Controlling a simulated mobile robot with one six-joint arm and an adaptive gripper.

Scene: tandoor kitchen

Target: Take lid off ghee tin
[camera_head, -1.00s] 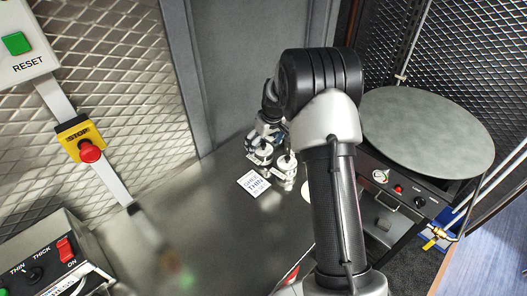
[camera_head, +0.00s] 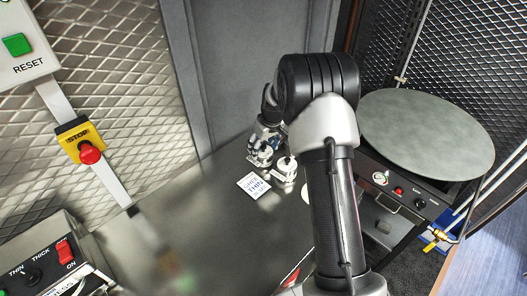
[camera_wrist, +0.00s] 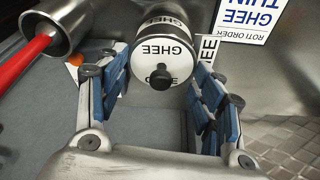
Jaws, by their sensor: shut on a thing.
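The ghee lid (camera_wrist: 140,62) is a white disc marked GHEE with a black knob at its middle, seen in the wrist view. The ghee tin (camera_wrist: 150,15), white and also lettered GHEE, shows behind the lid, with a dark band between them. My gripper (camera_wrist: 158,80) has a blue-padded finger on each side of the lid and is shut on it. I cannot tell whether the lid still touches the tin. In the head view my gripper (camera_head: 259,149) is small and partly hidden by my arm.
A metal cup (camera_wrist: 60,22) with a red-handled tool stands beside the tin. A ROTI ORDER sign (camera_head: 254,186) lies on the steel counter (camera_head: 215,225). The round griddle (camera_head: 425,135) is at right and the mesh wall (camera_head: 130,60) at left.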

